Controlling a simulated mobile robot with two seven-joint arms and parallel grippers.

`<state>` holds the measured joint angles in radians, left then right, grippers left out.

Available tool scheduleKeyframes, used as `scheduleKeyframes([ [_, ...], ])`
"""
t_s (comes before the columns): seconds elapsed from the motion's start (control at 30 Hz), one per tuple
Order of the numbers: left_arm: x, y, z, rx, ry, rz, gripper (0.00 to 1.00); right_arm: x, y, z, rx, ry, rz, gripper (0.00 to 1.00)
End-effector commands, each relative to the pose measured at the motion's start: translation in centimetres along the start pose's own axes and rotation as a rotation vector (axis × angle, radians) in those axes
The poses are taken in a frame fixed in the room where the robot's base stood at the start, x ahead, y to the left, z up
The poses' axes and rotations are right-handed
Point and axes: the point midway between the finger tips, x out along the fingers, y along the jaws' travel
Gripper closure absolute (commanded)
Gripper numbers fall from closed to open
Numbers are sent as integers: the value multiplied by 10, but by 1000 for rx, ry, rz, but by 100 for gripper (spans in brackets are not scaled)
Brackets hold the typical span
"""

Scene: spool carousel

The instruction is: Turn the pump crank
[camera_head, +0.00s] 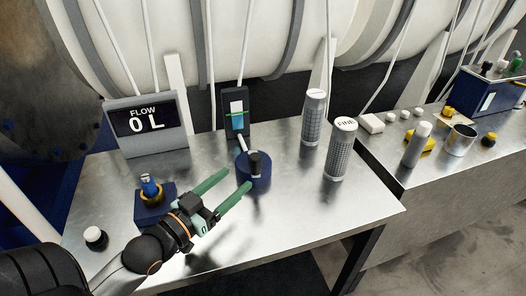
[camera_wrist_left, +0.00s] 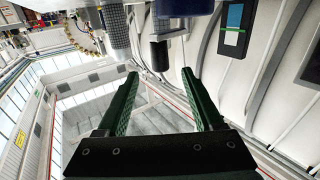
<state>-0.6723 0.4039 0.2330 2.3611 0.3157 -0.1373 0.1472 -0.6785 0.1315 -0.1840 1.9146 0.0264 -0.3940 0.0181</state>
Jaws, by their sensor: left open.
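The pump (camera_head: 259,180) is a dark blue round base on the metal bench, with a black upright crank knob (camera_head: 254,160) on it and a pale rod beside it. My left gripper (camera_head: 239,177) is open and empty, its two green fingers pointing at the pump from the front left, just short of the knob. In the left wrist view the black knob (camera_wrist_left: 159,55) shows just beyond and between the fingertips (camera_wrist_left: 160,73), with the blue base (camera_wrist_left: 185,7) at the top edge. I cannot tell whether a finger touches it. My right gripper is not in view.
A FLOW display (camera_head: 147,120) reading 0 L stands behind left. A blue block with a brass-and-blue fitting (camera_head: 150,188) is left of my gripper. Two mesh cylinders, one marked FINE (camera_head: 340,150), stand to the right. The bench's front right is clear.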

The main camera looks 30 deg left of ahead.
Motion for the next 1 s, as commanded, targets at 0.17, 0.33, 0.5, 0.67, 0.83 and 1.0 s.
scheduleKeyframes([
  [0.17,23,0,-3,0,6,0,32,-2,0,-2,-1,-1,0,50],
  [0.33,47,0,-3,0,4,0,32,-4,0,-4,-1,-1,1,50],
  [0.5,72,0,-3,1,4,0,32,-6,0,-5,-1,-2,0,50],
  [0.67,94,0,-2,1,3,0,32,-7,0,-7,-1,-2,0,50],
  [0.83,110,0,-1,1,2,0,32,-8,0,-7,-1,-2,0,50],
  [1.0,116,0,0,1,0,0,32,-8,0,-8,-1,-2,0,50],
])
